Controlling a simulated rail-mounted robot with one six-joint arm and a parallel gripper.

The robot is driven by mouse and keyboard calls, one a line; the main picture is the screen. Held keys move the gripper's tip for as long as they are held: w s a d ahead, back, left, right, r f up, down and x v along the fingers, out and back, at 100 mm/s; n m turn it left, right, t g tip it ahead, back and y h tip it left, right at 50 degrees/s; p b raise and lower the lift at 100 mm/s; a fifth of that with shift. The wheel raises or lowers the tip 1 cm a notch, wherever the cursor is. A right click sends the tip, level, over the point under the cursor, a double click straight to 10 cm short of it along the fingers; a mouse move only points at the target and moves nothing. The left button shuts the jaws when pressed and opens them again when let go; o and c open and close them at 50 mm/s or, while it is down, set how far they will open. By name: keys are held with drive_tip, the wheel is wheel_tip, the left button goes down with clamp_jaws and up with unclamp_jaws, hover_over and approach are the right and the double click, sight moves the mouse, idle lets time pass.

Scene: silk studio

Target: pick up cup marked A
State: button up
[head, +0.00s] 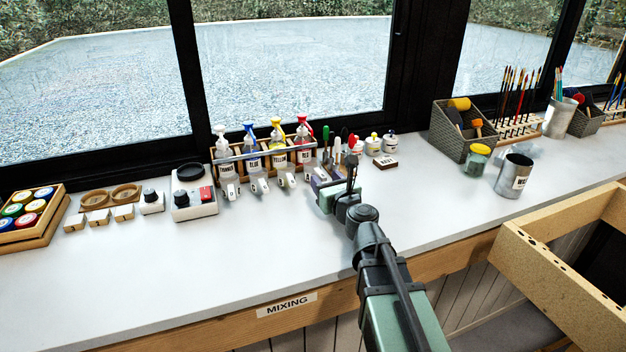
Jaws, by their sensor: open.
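I cannot make out a cup marked A. My gripper (338,188) is open over the middle of the counter, apart from these. It partly hides small items behind it.
A wooden rack (232,157) of pump bottles stands behind and left of my gripper. Small jars (373,145) and a grey basket (462,130) stand to the right. The counter's front is clear.

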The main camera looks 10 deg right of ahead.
sight(316, 169)
drive_tip(key=x, duration=0.5)
drive_tip(key=shift+s, duration=0.15)
clamp_jaws()
